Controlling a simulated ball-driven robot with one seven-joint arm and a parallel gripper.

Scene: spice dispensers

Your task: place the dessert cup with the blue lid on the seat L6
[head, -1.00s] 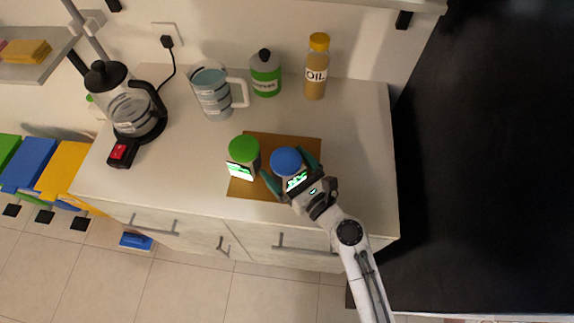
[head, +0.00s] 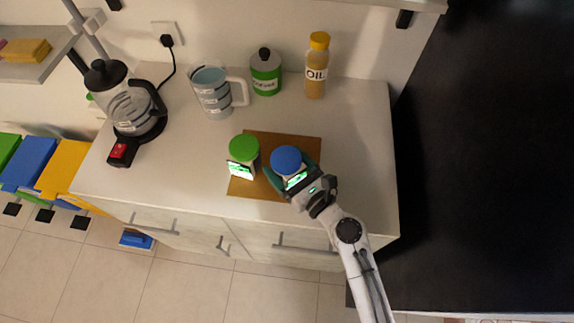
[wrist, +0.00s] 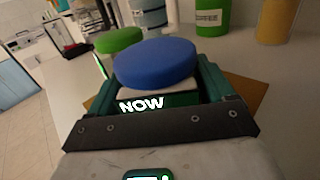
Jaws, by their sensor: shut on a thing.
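The dessert cup with the blue lid (head: 286,159) stands upright on a brown board (head: 306,144) on the counter. My gripper (head: 290,177) is shut on it, with a teal finger on each side. In the wrist view the blue-lidded cup (wrist: 155,64) sits between the fingers, and a label reading "NOW" shows on its front. A second cup with a green lid (head: 244,148) stands to its left at the board's left edge, apart from it. I see no marking that reads L6.
A jug (head: 213,95), a green-banded bottle (head: 265,75) and an oil bottle (head: 316,70) stand at the back. A coffee maker (head: 130,100) is at the left. The counter (head: 362,150) is clear on the right.

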